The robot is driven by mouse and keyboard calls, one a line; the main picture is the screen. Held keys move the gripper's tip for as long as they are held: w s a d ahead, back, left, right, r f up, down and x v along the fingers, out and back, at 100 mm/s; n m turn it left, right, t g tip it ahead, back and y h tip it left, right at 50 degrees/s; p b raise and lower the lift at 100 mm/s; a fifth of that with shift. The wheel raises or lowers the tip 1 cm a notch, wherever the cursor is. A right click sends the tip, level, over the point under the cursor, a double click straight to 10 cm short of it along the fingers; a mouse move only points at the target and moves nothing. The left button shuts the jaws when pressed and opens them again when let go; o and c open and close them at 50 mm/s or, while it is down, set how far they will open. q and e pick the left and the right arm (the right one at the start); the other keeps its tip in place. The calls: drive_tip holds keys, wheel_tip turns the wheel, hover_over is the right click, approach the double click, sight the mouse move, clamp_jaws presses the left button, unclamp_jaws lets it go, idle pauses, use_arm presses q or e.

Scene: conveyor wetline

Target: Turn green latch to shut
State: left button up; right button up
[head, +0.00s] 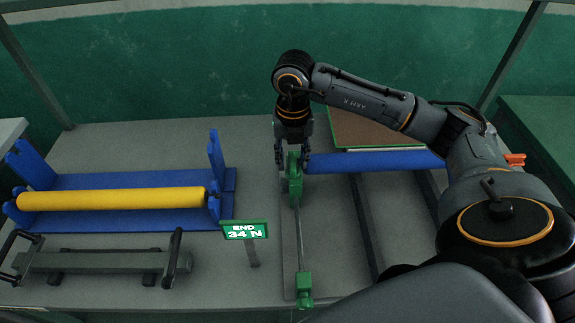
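The green latch (295,187) stands upright at the far end of a thin rail that runs toward me on the grey table. My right gripper (293,158) points down over its top, with one finger on each side of the green part. The fingers look spread, with a small gap on the left side; contact with the latch is not clear. A second green block (304,291) sits at the near end of the rail. My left gripper is not in view.
A yellow roller (112,199) lies in a blue cradle (100,219) at left. A grey bar with black handles (95,262) lies in front. A blue roller (375,161) and a brown-topped board (375,127) lie right of the latch.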

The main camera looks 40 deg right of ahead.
drive_tip(key=shift+r, duration=0.1)
drive_tip(key=shift+r+p, duration=2.25)
drive_tip(key=shift+r, duration=1.15)
